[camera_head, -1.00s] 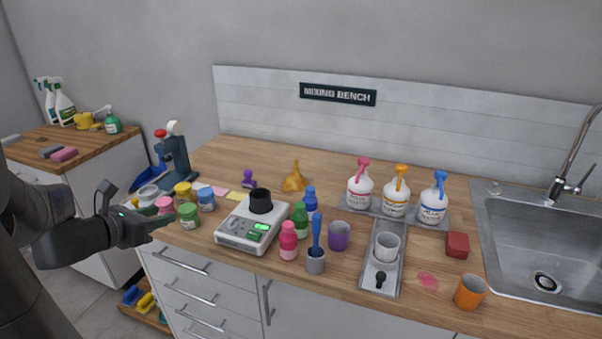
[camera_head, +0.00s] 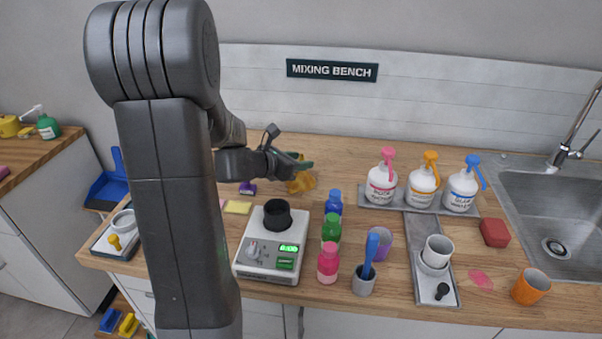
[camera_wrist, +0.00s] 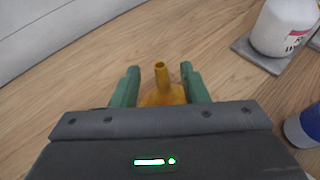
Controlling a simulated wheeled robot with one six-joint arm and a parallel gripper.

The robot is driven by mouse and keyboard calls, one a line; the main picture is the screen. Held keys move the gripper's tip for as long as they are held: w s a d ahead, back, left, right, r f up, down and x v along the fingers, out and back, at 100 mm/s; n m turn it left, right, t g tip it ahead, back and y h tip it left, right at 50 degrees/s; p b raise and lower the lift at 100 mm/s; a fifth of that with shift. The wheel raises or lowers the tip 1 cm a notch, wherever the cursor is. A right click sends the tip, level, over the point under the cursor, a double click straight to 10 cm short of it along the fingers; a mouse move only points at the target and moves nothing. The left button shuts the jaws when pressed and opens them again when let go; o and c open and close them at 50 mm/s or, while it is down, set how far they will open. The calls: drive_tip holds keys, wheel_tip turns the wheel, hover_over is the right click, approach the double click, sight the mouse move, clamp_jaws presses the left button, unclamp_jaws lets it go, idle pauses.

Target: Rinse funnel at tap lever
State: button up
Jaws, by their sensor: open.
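The yellow funnel (camera_head: 302,184) stands on the wooden counter near the back, spout up and wide end down. My gripper (camera_head: 302,163) is above it and partly hides it in the head view. In the wrist view, the funnel (camera_wrist: 162,88) shows between the two green fingers of my open gripper (camera_wrist: 162,84), with a gap on each side of the spout. The funnel's lower part is hidden by the gripper body. The tap (camera_head: 573,140) with its side lever (camera_head: 590,141) stands behind the sink (camera_head: 535,205) at far right.
A scale (camera_head: 268,262) with a black cup is in front of the funnel. Blue, green and pink bottles (camera_head: 331,228) stand right of the scale. Pump bottles (camera_head: 422,186) on a grey tray stand between funnel and sink.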

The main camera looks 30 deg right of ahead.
drive_tip(key=shift+x, duration=1.65)
drive_tip(key=shift+s, duration=0.1)
clamp_jaws()
